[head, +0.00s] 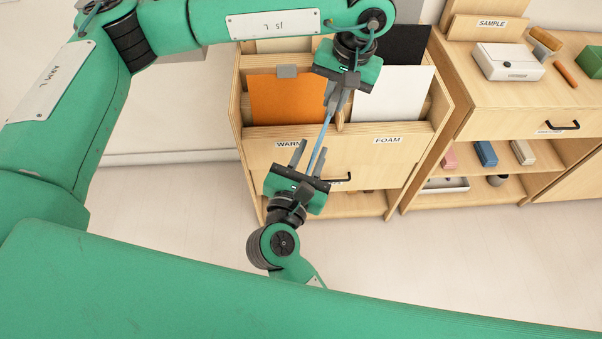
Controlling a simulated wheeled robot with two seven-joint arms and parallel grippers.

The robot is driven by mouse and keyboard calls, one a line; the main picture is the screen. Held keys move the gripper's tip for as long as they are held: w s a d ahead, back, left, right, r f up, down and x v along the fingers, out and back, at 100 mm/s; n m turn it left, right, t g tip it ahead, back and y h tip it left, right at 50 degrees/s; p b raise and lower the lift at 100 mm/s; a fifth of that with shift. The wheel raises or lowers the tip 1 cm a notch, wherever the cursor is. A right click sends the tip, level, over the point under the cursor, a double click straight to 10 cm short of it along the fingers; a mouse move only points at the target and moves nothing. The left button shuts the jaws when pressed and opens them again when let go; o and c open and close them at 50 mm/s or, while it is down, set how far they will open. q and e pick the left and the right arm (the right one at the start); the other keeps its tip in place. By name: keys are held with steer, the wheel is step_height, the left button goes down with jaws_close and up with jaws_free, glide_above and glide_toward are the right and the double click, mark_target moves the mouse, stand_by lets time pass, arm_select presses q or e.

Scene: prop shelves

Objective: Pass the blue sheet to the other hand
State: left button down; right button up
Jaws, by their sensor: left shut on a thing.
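The blue sheet (322,138) is seen nearly edge-on as a thin blue strip slanting down and left. My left gripper (332,108) is shut on its upper end. My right gripper (309,156) is below, pointing up, with its fingers apart. The sheet's lower end reaches down to the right gripper's fingers and appears to lie between them, close to the right finger. I cannot tell whether the sheet touches either finger.
Behind the grippers stands a wooden file unit (350,146) with an orange sheet (272,98), a white sheet (388,95) and a black sheet (405,44). A wooden shelf (500,113) on the right holds a white box (507,61) and small blocks. The floor in front is clear.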

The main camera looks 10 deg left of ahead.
steer(key=shift+w+d, duration=0.2)
steer(key=shift+w, duration=1.35)
jaws_close()
arm_select(q)
steer(key=c, duration=1.3)
jaws_free()
